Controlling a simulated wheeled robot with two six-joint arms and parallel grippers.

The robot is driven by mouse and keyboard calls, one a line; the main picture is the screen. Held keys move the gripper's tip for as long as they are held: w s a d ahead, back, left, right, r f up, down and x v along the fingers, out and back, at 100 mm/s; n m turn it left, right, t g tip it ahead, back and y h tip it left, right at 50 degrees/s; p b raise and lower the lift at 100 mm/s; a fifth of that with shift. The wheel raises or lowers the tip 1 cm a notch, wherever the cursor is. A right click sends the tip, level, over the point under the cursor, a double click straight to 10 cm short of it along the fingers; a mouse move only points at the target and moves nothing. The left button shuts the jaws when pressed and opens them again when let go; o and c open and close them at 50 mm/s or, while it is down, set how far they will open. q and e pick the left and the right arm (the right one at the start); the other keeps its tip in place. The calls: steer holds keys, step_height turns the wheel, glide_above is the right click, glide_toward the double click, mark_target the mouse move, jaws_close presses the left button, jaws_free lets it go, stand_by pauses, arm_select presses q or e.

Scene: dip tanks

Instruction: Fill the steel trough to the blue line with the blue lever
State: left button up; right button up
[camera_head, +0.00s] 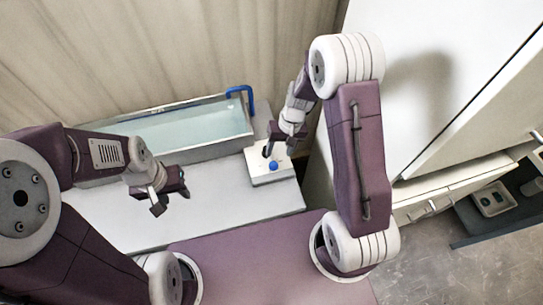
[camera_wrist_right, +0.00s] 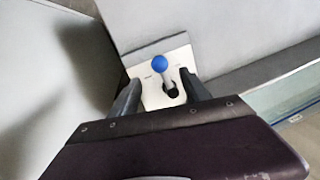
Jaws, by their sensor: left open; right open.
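The steel trough (camera_head: 250,143) stands at the back of the white bench and holds pale blue-green liquid (camera_head: 190,130). A blue spout (camera_head: 247,93) hooks over its right end. I cannot make out the blue line. The blue lever (camera_head: 273,166) has a round knob and stands on a white box right of the trough. In the right wrist view the lever (camera_wrist_right: 160,64) shows between my fingertips, beyond them. My right gripper (camera_head: 280,147) is open just above and behind the lever; touching cannot be told. My left gripper (camera_head: 170,196) is open and empty over the bench.
The white bench top (camera_head: 240,205) is clear in front of the trough. A white cabinet (camera_head: 430,80) stands at the right, with an open drawer (camera_head: 440,200) below. A beige curtain (camera_head: 150,50) hangs behind the trough.

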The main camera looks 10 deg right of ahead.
mark_target(275, 164)
steer(key=f, duration=0.2)
steer(key=a+f, duration=0.1)
steer(key=f, duration=0.5)
steer(key=shift+a, duration=0.25)
steer(key=shift+s+f, duration=0.15)
steer(key=shift+f, duration=0.2)
jaws_close()
stand_by(0.8)
